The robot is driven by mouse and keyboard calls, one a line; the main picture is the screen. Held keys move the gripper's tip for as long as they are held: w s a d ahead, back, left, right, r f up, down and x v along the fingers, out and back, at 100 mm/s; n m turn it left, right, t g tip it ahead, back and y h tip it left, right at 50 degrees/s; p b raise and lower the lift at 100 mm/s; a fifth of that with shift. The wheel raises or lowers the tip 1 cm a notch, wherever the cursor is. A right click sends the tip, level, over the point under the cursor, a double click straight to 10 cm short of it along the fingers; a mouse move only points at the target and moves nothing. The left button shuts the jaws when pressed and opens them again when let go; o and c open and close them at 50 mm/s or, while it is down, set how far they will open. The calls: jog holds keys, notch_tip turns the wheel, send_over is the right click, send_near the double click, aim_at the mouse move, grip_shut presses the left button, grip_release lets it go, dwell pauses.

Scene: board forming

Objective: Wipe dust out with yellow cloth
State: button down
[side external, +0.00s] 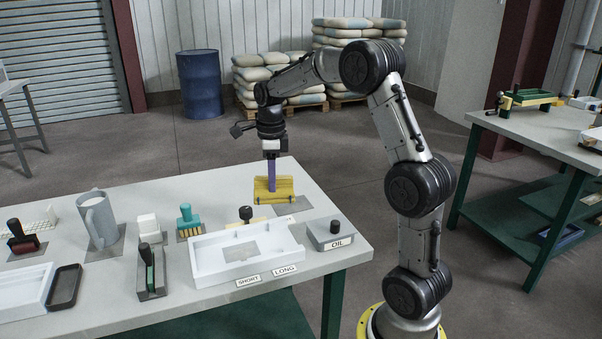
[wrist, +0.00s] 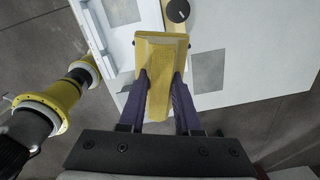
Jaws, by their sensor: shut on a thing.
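My gripper (side external: 271,178) is shut on the yellow cloth (side external: 284,189) and holds it above the right end of the table. In the wrist view the cloth (wrist: 162,50) is a wide yellow piece with a narrow grip between the two purple fingers. A white shallow tray (side external: 206,265) stands on the table, to the front left of the cloth and apart from it. A grey patch (side external: 240,251) shows on its floor; whether this is dust I cannot tell. Part of the tray and its patch (wrist: 121,12) show in the wrist view.
A grey box marked OIL (side external: 331,235) stands right of the tray. A black-knobbed tool (side external: 245,213) is behind it. A teal-handled brush (side external: 188,222), a green-handled tool (side external: 150,270) and a grey jug (side external: 98,218) stand to the left. A bare grey mat (wrist: 208,70) lies near the cloth.

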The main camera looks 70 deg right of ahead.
jog(key=w+a+f+n, duration=0.2)
jog(key=w+a, duration=0.2)
jog(key=a, duration=0.3)
jog(key=w+a+f+n, duration=0.1)
jog(key=w+a, duration=0.2)
jog(key=a, duration=0.5)
jog(key=shift+d+f, duration=0.15)
jog(key=shift+f, duration=1.85)
jog(key=shift+d+f, duration=0.1)
jog(key=shift+f, duration=1.85)
jog(key=shift+s+d+r, duration=0.1)
jog(key=shift+s+d, duration=0.1)
jog(key=shift+d, duration=0.05)
jog(key=shift+s+d+f, duration=0.25)
jog(key=shift+s+d, duration=0.3)
jog(key=shift+s, duration=0.05)
jog(key=shift+s+d, duration=2.1)
jog(key=shift+s, duration=0.1)
jog(key=shift+w+a, duration=2.9)
jog(key=shift+w, duration=0.05)
notch_tip(320, 180, up, 8)
jog(key=shift+r, duration=0.2)
